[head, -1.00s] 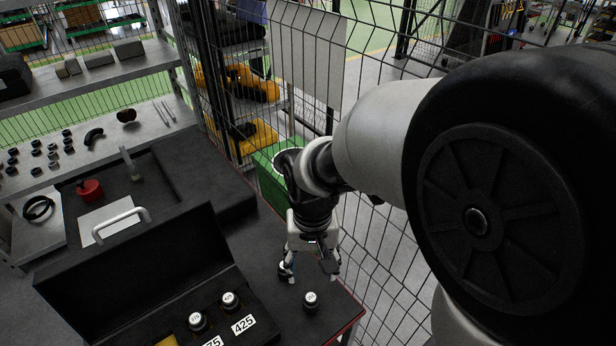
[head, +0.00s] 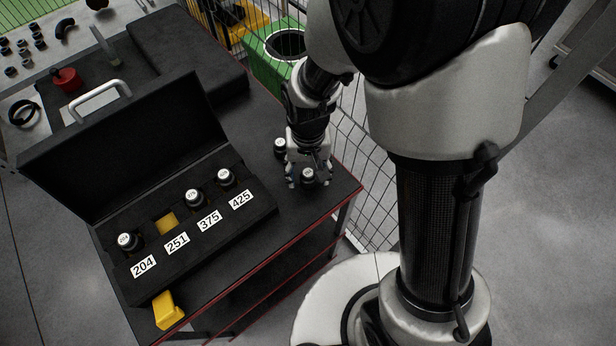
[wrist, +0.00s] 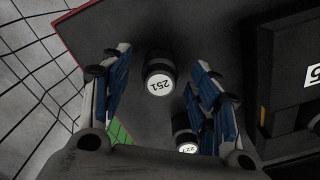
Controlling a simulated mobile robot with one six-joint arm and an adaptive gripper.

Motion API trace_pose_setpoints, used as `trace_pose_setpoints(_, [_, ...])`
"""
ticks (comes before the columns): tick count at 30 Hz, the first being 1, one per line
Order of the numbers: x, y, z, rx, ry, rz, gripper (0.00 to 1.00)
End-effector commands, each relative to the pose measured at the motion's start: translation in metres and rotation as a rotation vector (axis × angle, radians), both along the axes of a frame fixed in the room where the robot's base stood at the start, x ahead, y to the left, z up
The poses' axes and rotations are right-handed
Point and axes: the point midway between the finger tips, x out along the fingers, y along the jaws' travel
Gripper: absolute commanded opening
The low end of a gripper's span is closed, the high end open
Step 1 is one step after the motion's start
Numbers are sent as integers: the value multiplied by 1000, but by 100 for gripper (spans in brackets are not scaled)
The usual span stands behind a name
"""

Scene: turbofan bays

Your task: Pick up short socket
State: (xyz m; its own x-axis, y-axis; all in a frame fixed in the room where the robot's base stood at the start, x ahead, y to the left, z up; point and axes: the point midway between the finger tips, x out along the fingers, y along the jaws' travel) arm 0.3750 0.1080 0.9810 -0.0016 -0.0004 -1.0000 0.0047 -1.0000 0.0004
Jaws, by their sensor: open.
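Two dark sockets with white tops stand upright on the black table top. In the wrist view the socket marked 251 (wrist: 159,75) stands between the two fingers of my open gripper (wrist: 162,62), with gaps on both sides. In the head view this socket (head: 308,174) shows between the fingertips of my gripper (head: 309,181), close to the table. The other socket (head: 280,147) stands just behind and left. It shows in the wrist view (wrist: 185,135) beside the right finger, its number partly hidden, apparently 227. I cannot tell which is the short one by height.
An open black case (head: 262,199) lies left of my gripper, with places labelled 204, 251, 375 and 425. The 251 place shows yellow without a socket; the others hold sockets. A yellow block (head: 168,311) sits at the front. Wire fencing (head: 372,205) runs along the right.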

Motion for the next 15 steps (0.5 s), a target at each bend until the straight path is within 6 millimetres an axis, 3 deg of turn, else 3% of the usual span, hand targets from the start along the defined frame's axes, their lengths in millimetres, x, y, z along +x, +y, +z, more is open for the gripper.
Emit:
trace_pose_setpoints(2, [0,0,-10,0,0,0,56])
trace_pose_setpoints(8, [0,0,-10,0,-1,0,56])
trace_pose_setpoints(15, [0,0,-9,0,-1,0,41])
